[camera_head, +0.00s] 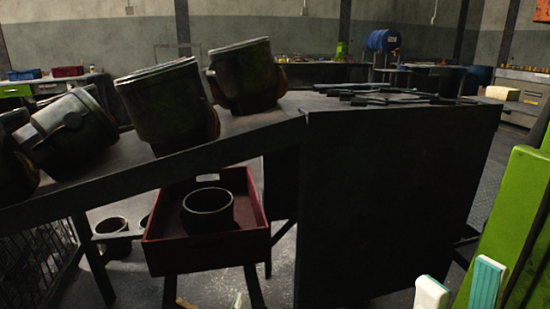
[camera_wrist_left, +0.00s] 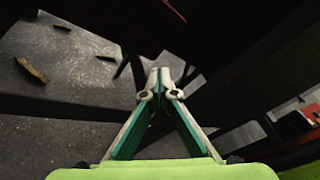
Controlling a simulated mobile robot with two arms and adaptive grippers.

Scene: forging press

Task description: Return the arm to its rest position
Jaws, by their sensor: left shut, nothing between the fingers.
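My left gripper (camera_wrist_left: 159,78) shows in the left wrist view. Its white and teal fingers meet at the tips, with nothing between them, over a dark grey floor. The rest of this gripper is cut off by the frame edge.
Several dark pots, one of them (camera_head: 243,76) near the middle, stand on the sloping bench. A red tray (camera_head: 206,255) below holds a dark cup (camera_head: 208,209). Dark tools (camera_head: 385,95) lie on the bench top. Loose chips (camera_wrist_left: 31,70) lie on the floor.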

